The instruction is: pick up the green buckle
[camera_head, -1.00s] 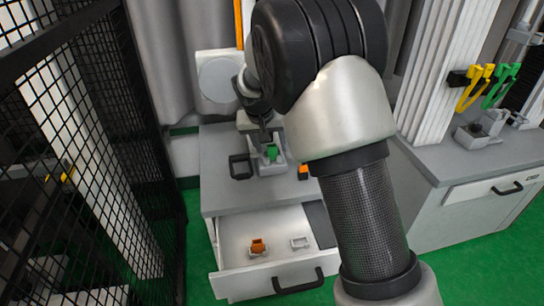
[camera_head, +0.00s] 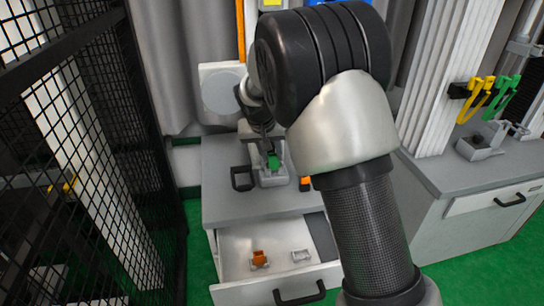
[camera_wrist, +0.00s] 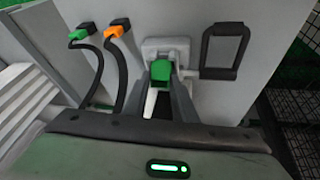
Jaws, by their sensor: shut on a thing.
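The green buckle (camera_head: 273,161) is at a small grey holder (camera_head: 271,179) on top of the grey cabinet. In the wrist view, the green buckle (camera_wrist: 161,70) shows between the two fingers of my gripper (camera_wrist: 165,82), in front of the pale holder (camera_wrist: 178,46). My gripper (camera_head: 269,151) is shut on it, reaching down from above in the head view. I cannot tell whether the buckle is clear of the holder. My arm hides part of the cabinet top.
A black frame handle (camera_head: 242,178) stands beside the holder. An orange piece (camera_wrist: 114,31) and another green piece (camera_wrist: 79,34) have black cables. The open drawer (camera_head: 235,258) holds an orange part (camera_head: 260,259) and a pale part (camera_head: 300,255). A black mesh fence (camera_head: 90,150) stands left.

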